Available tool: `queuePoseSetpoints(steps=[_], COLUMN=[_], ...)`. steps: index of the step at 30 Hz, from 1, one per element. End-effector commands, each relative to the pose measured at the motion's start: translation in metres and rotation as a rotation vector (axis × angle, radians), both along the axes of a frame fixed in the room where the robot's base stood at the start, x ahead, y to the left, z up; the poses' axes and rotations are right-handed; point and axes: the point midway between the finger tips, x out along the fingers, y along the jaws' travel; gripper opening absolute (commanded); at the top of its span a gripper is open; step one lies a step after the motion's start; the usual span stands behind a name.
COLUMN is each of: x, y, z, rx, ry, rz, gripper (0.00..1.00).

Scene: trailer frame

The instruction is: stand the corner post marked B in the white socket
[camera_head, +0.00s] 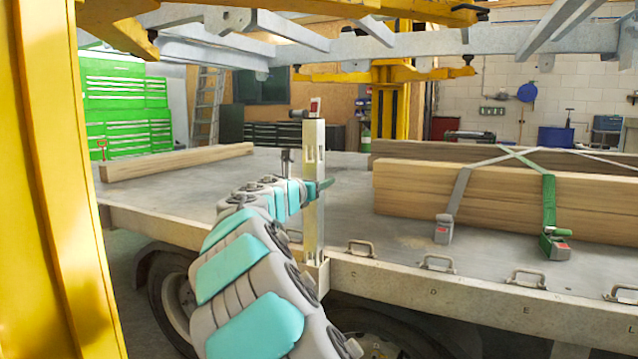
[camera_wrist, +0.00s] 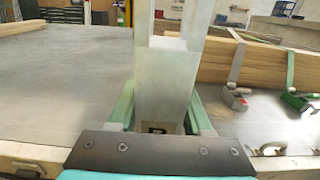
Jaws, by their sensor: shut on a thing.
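A tall pale metal corner post (camera_head: 314,150) stands upright at the trailer's near edge in the head view. In the wrist view the post (camera_wrist: 166,82) fills the middle, with a dark B label (camera_wrist: 156,128) low on it. My gripper (camera_head: 312,187) is shut on the post around mid-height, and its green fingers (camera_wrist: 160,108) lie on either side of it in the wrist view. A whitish socket (camera_head: 317,273) sits on the trailer's edge directly below the post. The post's lower end meets it in the picture; I cannot tell how far it is inside.
Strapped timber beams (camera_head: 480,197) lie on the flatbed to the right. A single beam (camera_head: 178,161) lies at the left. Tie-down handles (camera_head: 437,263) line the trailer's edge. A yellow lift column (camera_head: 62,180) stands close at left, and grey frame beams hang overhead.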

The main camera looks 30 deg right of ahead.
Motion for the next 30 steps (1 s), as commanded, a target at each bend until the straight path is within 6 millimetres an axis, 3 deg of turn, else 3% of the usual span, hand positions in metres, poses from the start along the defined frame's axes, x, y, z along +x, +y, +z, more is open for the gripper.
queuePoseSetpoints(steps=[21, 30], x=[0.0, 0.0], y=[0.0, 0.001], z=[-0.043, -0.052], rx=[-0.002, -0.001], ry=[0.0, -0.002], rz=[0.001, 0.001], gripper=[0.0, 0.0])
